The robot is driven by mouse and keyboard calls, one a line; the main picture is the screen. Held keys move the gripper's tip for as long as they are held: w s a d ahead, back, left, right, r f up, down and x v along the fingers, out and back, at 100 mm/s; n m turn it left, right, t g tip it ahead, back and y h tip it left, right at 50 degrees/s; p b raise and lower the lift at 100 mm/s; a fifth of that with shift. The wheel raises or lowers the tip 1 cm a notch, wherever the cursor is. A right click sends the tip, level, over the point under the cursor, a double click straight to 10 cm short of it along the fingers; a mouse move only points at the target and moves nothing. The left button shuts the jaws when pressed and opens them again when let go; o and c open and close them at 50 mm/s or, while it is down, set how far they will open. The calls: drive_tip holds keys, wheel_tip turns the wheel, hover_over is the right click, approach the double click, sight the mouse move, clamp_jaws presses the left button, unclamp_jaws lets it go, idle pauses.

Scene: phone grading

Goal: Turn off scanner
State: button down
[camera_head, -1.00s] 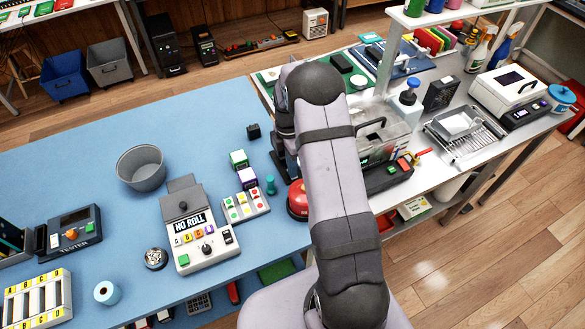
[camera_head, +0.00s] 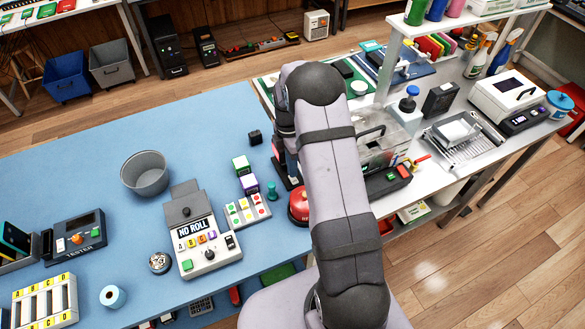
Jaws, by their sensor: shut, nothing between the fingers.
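No thing in the head view is clearly labelled as the scanner. A dark upright device (camera_head: 288,177) stands at the right edge of the blue table, mostly hidden behind my arm; a pinkish patch shows on it. I cannot tell whether it is the scanner. My gripper (camera_head: 286,148) points down just above or against this device, partly hidden by my arm. It is shut with nothing held. Whether it touches the device cannot be told.
A red dome button (camera_head: 299,204) sits close beside my arm. The NO ROLL printer (camera_head: 203,240), a button panel (camera_head: 247,210), a grey bin (camera_head: 145,174) and a tester (camera_head: 76,238) stand on the blue table (camera_head: 70,180). A clear-walled box (camera_head: 385,150) stands right of my arm.

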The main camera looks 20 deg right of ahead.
sight(293, 179)
wheel_tip(293, 179, up, 11)
drive_tip(key=w+b, duration=0.1)
drive_tip(key=b, duration=0.2)
drive_tip(key=shift+b, duration=0.35)
drive_tip(key=b, duration=0.2)
drive_tip(key=shift+w+d+f+b, duration=0.2)
drive_tip(key=shift+f+b, duration=0.1)
drive_tip(key=shift+b, duration=0.1)
drive_tip(key=shift+r+b, duration=0.1)
drive_tip(key=shift+b, duration=0.8)
drive_tip(key=shift+r, duration=0.3)
drive_tip(key=shift+f, duration=0.1)
drive_tip(key=f+p, duration=0.1)
drive_tip(key=f, duration=0.3)
drive_tip(key=s+f+p, duration=0.1)
drive_tip(key=f, duration=0.4)
drive_tip(key=s+f+p, duration=0.1)
drive_tip(key=f, duration=0.3)
drive_tip(key=shift+f, duration=0.4)
